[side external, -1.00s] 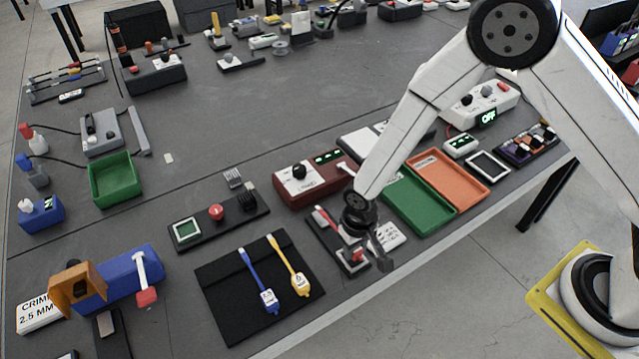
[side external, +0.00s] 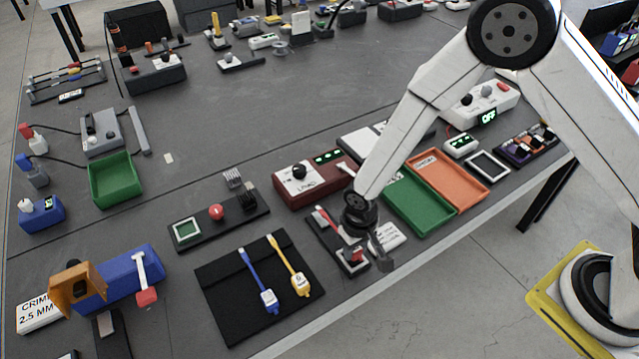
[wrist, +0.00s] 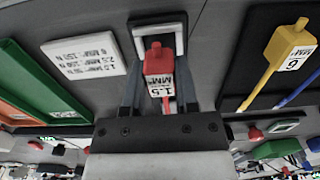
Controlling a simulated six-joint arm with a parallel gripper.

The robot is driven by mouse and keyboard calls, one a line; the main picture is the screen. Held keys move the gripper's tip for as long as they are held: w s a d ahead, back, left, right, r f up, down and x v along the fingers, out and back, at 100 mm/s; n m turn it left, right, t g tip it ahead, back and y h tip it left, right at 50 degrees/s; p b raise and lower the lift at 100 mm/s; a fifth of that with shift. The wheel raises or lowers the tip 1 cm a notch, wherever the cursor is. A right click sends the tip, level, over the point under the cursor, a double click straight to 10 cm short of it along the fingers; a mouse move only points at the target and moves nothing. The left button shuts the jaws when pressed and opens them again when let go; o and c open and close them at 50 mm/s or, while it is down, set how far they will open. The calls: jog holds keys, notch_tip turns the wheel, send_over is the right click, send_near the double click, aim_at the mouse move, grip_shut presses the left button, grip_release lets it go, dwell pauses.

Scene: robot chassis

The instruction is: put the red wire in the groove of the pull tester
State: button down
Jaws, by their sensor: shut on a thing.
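My gripper (wrist: 155,88) is shut on the red wire (wrist: 158,62) at its block-shaped end, which carries a white 1.5 MM² label. In the side external view the red wire (side external: 324,217) shows beside my gripper, over a black base (side external: 322,236) near the table's front edge. In the wrist view the red block overlaps a white-rimmed dark frame (wrist: 181,48) behind it; I cannot tell whether they touch. A black unit (side external: 212,232) with a green screen, red button and dark clamps stands to the left. I cannot tell which fixture is the pull tester, and no groove is clearly visible.
A black mat (side external: 222,300) with the blue wire (side external: 256,279) and yellow wire (side external: 287,264) lies to the left. A white card (side external: 388,236), green tray (side external: 428,222) and orange tray (side external: 450,190) lie to the right. A maroon box (side external: 312,190) stands behind the black base.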

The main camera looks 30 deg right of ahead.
jog(key=shift+f, duration=0.95)
dwell(0.8)
jog(key=shift+c, duration=1.4)
grip_release()
jog(key=shift+r, duration=0.15)
jog(key=shift+r, duration=3.8)
jog(key=s+d+r+t, duration=0.1)
jog(key=s+d+r, duration=0.2)
jog(key=d+r, duration=0.3)
jog(key=s+d+r+t, duration=0.1)
jog(key=s+d+r, duration=0.3)
jog(key=d+r, duration=0.3)
jog(key=d, duration=0.4)
jog(key=shift+s+t, duration=0.2)
jog(key=shift+t, duration=0.1)
